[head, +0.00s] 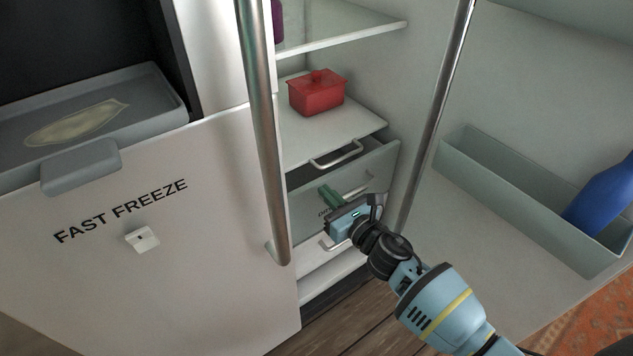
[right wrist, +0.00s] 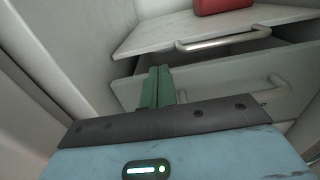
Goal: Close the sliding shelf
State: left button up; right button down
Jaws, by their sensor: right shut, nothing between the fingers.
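The sliding shelf (head: 305,143) is a white board with a bar handle (head: 337,154) on its front edge, inside the open fridge. It carries a red lidded container (head: 317,93). It also shows in the right wrist view (right wrist: 160,35), with the container's lower part (right wrist: 222,6) on it. My right gripper (head: 330,195) has its green fingers shut and empty. It is below the shelf, in front of the grey drawer (head: 378,168). In the right wrist view the fingertips (right wrist: 157,72) overlap the drawer front; contact cannot be told. My left gripper is out of view.
A tall metal door handle (head: 262,130) stands left of the opening. The open fridge door on the right has another long handle (head: 436,110) and a bin (head: 510,205) holding a blue bottle (head: 603,200). A glass shelf (head: 345,28) is above.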

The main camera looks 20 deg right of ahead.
jog(key=v, duration=0.5)
jog(key=shift+r+p, duration=0.1)
jog(key=shift+p, duration=0.2)
